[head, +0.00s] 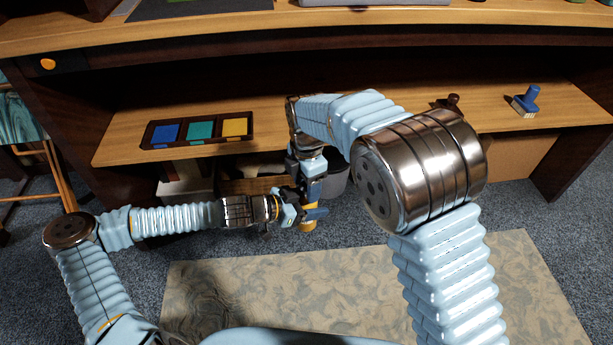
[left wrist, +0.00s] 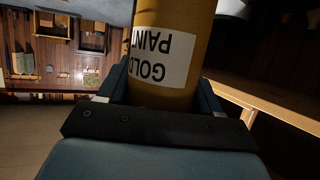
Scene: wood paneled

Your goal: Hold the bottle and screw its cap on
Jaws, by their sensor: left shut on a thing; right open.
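My left gripper (head: 308,213) is shut around a gold paint bottle and holds it above the floor, in front of the shelf. In the head view only a gold-yellow part of the bottle (head: 307,227) shows below the fingers. In the left wrist view the bottle (left wrist: 150,98) stands between the two fingers, with an upside-down white label reading GOLD PAINT. My right gripper (head: 313,186) is open and points down directly over the bottle. It hides the bottle's top. I cannot make out the cap or whether it touches the bottle.
A wooden shelf (head: 115,149) runs behind the grippers. On it are a dark tray (head: 196,142) with blue, green and yellow pads and a blue-handled stamp (head: 526,101). A grey bin (head: 337,180) stands behind the grippers. A patterned rug (head: 520,280) lies on the floor.

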